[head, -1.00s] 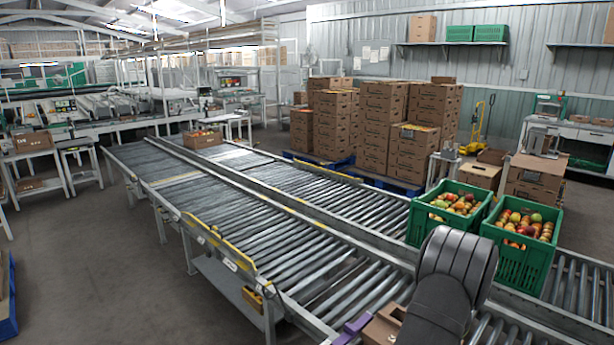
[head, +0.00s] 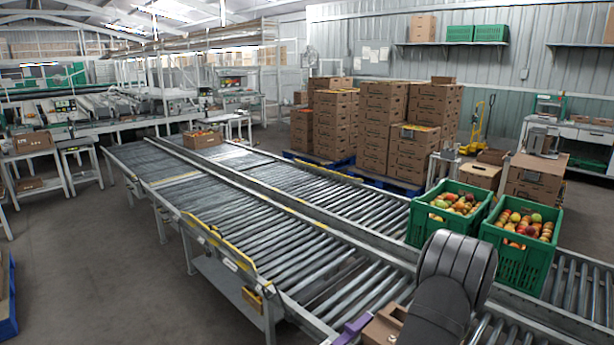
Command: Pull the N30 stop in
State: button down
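No label reading N30 can be made out. Yellow stop-like pieces with small white tags sit along the near side rail of the roller conveyor (head: 290,302); one long yellow bar (head: 232,254) lies on that rail, and the tags are too small to read. My dark arm comes up from the bottom edge, right of centre. A purple piece (head: 352,328) shows at the bottom edge over the near rail; I cannot tell whether it is part of my gripper. No clear pair of fingers shows, nor any grip on a stop.
A brown carton (head: 382,325) is partly hidden behind my arm. An open carton (head: 203,141) stands far down the line. The near lane's middle is clear.

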jog(key=shift+f, duration=0.3)
dwell(0.5)
jog(key=shift+s+a+f, duration=0.15)
jog(key=shift+s+a, duration=0.15)
jog(key=shift+s, duration=0.05)
dwell(0.5)
jog(key=shift+s+a, duration=0.1)
jog(key=shift+a, duration=0.05)
jog(key=shift+s+a, duration=1.05)
jog(key=shift+s, duration=0.05)
dwell(0.5)
jog(key=shift+s+a, duration=0.5)
dwell(0.5)
jog(key=shift+w+r, duration=0.2)
jog(key=shift+r, duration=2.45)
